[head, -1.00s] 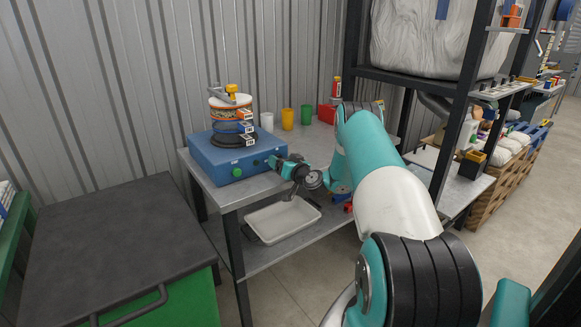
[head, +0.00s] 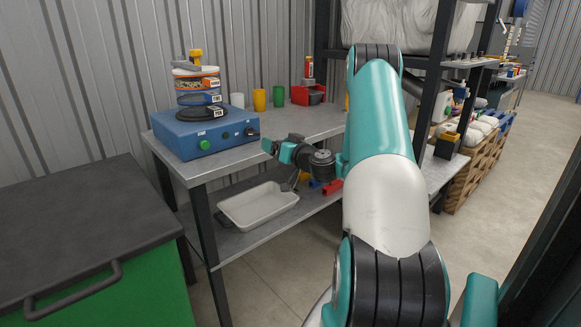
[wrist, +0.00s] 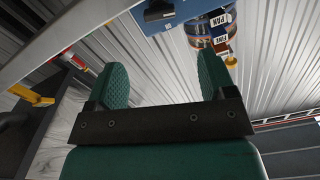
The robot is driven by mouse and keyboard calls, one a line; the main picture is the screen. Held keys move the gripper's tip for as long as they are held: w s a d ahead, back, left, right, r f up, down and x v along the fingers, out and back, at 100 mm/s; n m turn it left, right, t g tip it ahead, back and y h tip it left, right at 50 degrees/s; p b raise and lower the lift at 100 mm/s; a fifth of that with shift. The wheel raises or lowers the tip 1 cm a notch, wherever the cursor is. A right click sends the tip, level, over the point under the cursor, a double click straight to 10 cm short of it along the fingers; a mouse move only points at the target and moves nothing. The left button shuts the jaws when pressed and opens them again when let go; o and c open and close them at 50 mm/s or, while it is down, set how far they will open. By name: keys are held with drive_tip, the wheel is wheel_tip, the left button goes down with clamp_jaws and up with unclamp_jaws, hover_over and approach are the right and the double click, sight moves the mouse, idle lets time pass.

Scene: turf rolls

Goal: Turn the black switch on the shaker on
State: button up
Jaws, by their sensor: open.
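The shaker is a blue box (head: 195,139) on the metal table in the head view, with a stack of labelled sieves (head: 197,88) on top. Its front has a green button (head: 204,144) and, at the right end, the black switch (head: 251,132). The switch also shows at the top of the wrist view (wrist: 158,11), ahead of the fingers. My gripper (head: 269,147) is to the right of the shaker's front and slightly lower, apart from it. In the wrist view my gripper (wrist: 162,78) is open, with nothing between its green fingers. Which position the switch is in is too small to tell.
White, yellow (head: 259,100) and green cups and a red bin (head: 308,95) stand behind on the table (head: 222,163). A white tray (head: 258,206) is on the lower shelf. A green cabinet with a dark top (head: 70,215) stands front left. A dark rack post is to the right.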

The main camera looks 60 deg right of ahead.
drive_tip(key=shift+b+v, duration=2.2)
drive_tip(key=shift+v, duration=0.4)
